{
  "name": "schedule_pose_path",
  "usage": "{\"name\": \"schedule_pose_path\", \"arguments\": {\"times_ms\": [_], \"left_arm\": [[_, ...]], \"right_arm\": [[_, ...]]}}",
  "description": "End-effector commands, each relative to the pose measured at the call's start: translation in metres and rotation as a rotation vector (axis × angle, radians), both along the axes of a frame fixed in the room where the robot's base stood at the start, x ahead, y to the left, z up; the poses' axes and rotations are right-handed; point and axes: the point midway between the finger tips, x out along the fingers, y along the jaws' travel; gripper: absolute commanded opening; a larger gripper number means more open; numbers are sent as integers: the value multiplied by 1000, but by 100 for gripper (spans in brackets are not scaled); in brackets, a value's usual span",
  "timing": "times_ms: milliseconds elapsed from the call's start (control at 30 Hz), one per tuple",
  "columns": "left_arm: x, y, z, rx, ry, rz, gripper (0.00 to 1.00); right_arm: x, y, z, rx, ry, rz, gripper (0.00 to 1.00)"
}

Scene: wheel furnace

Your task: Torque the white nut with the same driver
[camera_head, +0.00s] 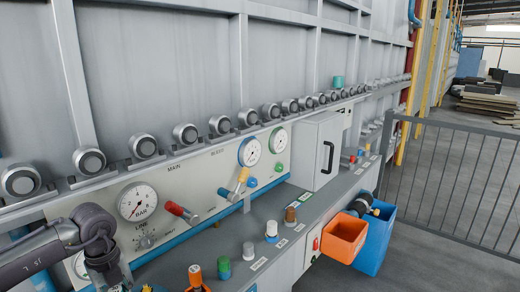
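A white-topped piece (272,229), which looks like the white nut, stands upright on the grey shelf (330,200) in a row of coloured pieces. A grey piece (249,251) is to its left and a brown one (290,216) to its right. My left arm comes in at the lower left and bends downward, well left of the white piece. Its gripper fingers are below the picture's edge, so I cannot see whether they hold a driver. My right gripper is not in view. No driver can be made out for certain.
Orange (196,277) and green-blue (223,268) pieces stand nearer on the shelf. Behind are a gauge panel (205,180) with red and yellow handles and a grey box (316,150). An orange bin (343,240) and blue bin (376,245) hang in front. A railing (455,180) stands right.

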Motion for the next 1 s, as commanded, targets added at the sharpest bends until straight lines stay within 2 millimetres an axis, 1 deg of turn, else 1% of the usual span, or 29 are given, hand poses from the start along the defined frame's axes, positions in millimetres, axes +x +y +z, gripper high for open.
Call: {"name": "schedule_pose_path", "arguments": {"times_ms": [33, 800, 1000], "left_arm": [[0, 0, 6, -1, -2, 0, 0], [0, 0, 52, -1, -1, -1, 0], [0, 0, 56, 0, 0, -1, 0]], "right_arm": [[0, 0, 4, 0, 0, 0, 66], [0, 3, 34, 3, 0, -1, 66], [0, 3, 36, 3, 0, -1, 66]]}}
